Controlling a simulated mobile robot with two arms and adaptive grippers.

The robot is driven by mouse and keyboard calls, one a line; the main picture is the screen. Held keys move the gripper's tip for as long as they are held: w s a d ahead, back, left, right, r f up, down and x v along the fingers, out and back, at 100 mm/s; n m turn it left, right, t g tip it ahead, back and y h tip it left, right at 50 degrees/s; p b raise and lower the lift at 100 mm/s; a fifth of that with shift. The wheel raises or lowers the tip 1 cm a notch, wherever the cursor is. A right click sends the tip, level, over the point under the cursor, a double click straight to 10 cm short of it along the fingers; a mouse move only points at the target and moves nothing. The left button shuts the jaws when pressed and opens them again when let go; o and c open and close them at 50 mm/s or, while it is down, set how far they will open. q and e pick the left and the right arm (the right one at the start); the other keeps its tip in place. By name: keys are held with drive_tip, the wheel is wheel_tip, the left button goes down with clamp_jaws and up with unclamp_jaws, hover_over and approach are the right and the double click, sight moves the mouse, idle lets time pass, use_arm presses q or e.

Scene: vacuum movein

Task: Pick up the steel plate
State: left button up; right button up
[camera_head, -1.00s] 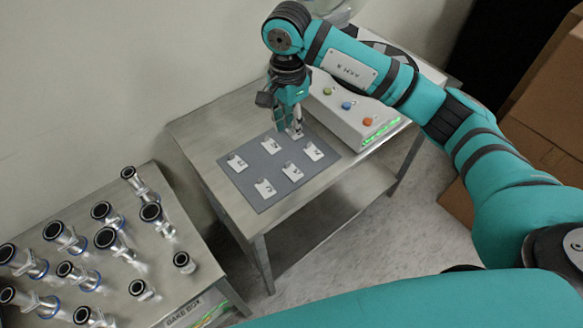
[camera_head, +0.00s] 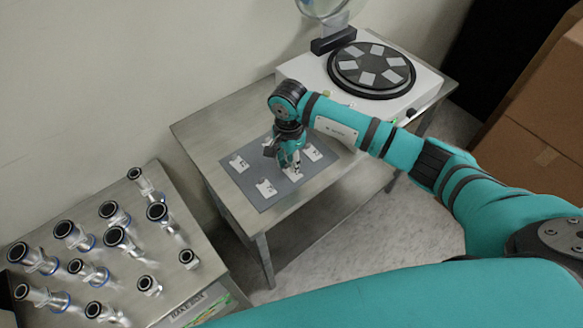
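Several small light steel plates lie on a dark grey mat (camera_head: 263,203) on the metal table. One plate (camera_head: 239,163) is at the left, one (camera_head: 266,188) at the front and one (camera_head: 313,153) at the right. My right gripper (camera_head: 294,167) points down directly over another plate (camera_head: 292,174), close to it or touching it. The fingers are too small to tell whether they are open or shut on it. My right gripper and wrist hide the back of the mat and any plates there. My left gripper is not in view.
A white machine with a round black turntable (camera_head: 371,66) holding several light plates stands behind my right arm. A lower-left metal table (camera_head: 195,265) carries several upright steel pipe fittings. Cardboard boxes (camera_head: 540,130) stand at the right.

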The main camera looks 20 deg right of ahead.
clamp_jaws()
idle(0.3)
